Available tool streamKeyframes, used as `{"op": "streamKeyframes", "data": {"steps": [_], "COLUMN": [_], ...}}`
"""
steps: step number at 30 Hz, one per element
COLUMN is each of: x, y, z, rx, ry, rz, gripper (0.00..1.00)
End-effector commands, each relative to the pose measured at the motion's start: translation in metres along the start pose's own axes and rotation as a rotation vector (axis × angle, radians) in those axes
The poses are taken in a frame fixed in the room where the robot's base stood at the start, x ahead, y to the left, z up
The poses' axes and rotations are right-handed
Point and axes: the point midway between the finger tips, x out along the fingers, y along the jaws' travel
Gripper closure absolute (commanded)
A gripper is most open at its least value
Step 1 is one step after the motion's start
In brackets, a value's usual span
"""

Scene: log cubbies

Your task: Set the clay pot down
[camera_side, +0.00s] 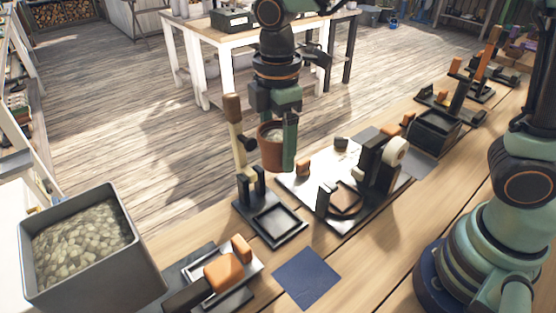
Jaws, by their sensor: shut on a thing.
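My gripper (274,143) points down in the middle of the view and is shut on the clay pot (270,158). The pot is reddish brown, upright, with pale grey stuff showing in its top. The green finger covers its right side. The pot hangs above the bench, behind and above a black stand with a square tray (277,224) and the left edge of a white board (302,187). Its exact height is hard to judge.
A wooden-handled tool (232,108) stands upright close left of the pot. A bin of pebbles (83,235) is at lower left. An orange block (223,271) and a blue square (307,277) lie in front. A black frame with a tape-like roll (397,152) stands right.

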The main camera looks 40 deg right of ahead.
Motion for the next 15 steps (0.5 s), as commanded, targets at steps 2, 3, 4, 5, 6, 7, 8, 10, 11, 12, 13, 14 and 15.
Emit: {"op": "streamKeyframes", "data": {"steps": [2,3,4,5,6,7,8,10,11,12,13,14,15], "x": [-0.014,-0.019,-0.022,-0.024,-0.027,-0.029,-0.031,-0.033,-0.034,-0.034,-0.034,-0.034,-0.033], "y": [0.001,0.001,0.001,0.0,-0.002,-0.005,-0.008,-0.023,-0.031,-0.043,-0.053,-0.062,-0.074], "z": [-0.001,-0.001,-0.001,-0.001,-0.001,-0.002,-0.003,-0.006,-0.008,-0.01,-0.011,-0.012,-0.013], "rx": [0.0,0.0,0.0,-0.001,-0.006,-0.013,-0.024,-0.064,-0.086,-0.121,-0.149,-0.176,-0.211], "ry": [0.002,0.003,0.002,0.002,0.002,0.001,0.001,0.001,0.002,0.002,0.002,0.001,0.001], "rz": [0.003,0.004,0.003,0.003,0.002,0.001,0.002,0.002,0.002,0.002,0.002,0.002,0.002], "gripper": [0.99,0.99,0.99,0.99,0.99,0.99,0.99,0.99,0.99,0.99,0.99,0.99,0.99]}}
